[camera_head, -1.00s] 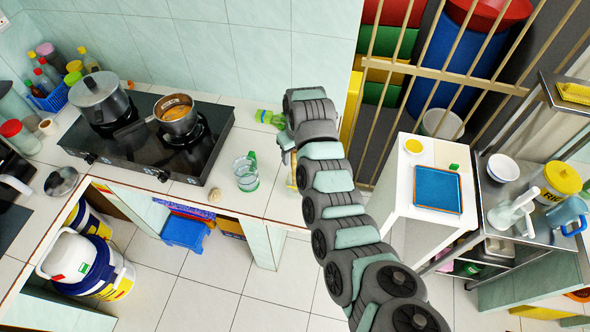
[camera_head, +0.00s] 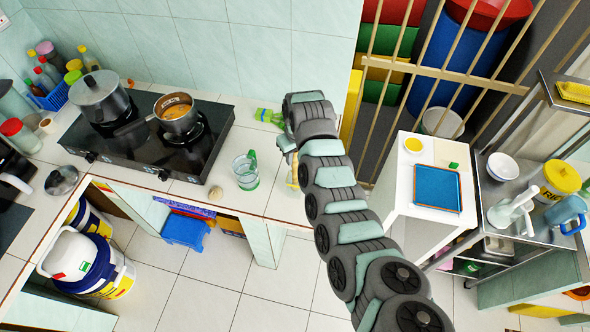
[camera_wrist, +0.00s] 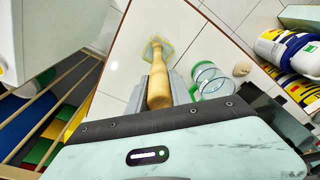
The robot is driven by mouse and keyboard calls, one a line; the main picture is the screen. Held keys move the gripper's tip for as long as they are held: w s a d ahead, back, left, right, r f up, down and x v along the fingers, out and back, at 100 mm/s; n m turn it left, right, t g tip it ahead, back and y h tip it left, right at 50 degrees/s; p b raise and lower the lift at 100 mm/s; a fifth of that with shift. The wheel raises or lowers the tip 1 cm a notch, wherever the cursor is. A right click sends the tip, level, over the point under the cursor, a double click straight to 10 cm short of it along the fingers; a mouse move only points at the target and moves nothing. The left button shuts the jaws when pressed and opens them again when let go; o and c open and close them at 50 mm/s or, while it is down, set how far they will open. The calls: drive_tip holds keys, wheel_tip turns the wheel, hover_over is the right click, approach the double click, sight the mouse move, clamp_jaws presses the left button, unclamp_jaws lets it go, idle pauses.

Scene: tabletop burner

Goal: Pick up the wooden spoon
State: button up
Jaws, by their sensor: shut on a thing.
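The wooden spoon shows in the wrist view as a tan, rounded wooden piece (camera_wrist: 158,82) that narrows away from the camera. My gripper (camera_wrist: 163,88) is shut on it, with grey fingers along its sides. The spoon's far end overlaps a small yellowish patch above the white tiled counter; I cannot tell whether the spoon touches the counter. In the head view my gripper (camera_head: 291,164) is at the counter's right end, mostly hidden by my arm, with only a pale tan sliver beside it.
A clear glass with green (camera_head: 245,172) stands close left of my gripper; it also shows in the wrist view (camera_wrist: 209,80). The black stove (camera_head: 150,140) holds a pot (camera_head: 100,98) and a pan (camera_head: 177,115). A white stand (camera_head: 405,195) is right.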

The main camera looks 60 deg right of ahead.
clamp_jaws()
drive_tip(key=shift+r, duration=0.15)
drive_tip(key=shift+r, duration=0.25)
wheel_tip(320, 180, up, 19)
idle(0.6)
drive_tip(key=shift+r, duration=0.1)
drive_tip(key=shift+o, duration=1.6)
unclamp_jaws()
clamp_jaws()
drive_tip(key=shift+w, duration=0.1)
